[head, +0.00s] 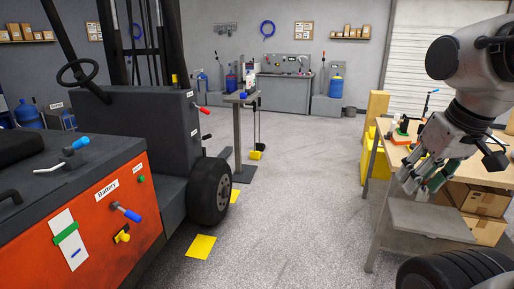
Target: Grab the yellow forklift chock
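A small yellow block (257,155) with a thin dark upright rod stands on the floor behind the forklift's front wheel, beside a grey stand. It may be the chock, but it is too small to tell for sure. The orange and dark grey forklift (105,200) fills the left side, with its black front wheel (211,190) on the floor. My gripper (422,180) hangs at the right, in front of the wooden workbench and far from the yellow block. Its fingers look spread apart with nothing held between them.
Flat yellow squares (201,247) lie on the floor by the wheel. A grey stand (239,140) rises behind it. The workbench (465,170) with boxes below stands at the right, with yellow bins (376,165) at its far end. The grey floor (305,190) between is clear.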

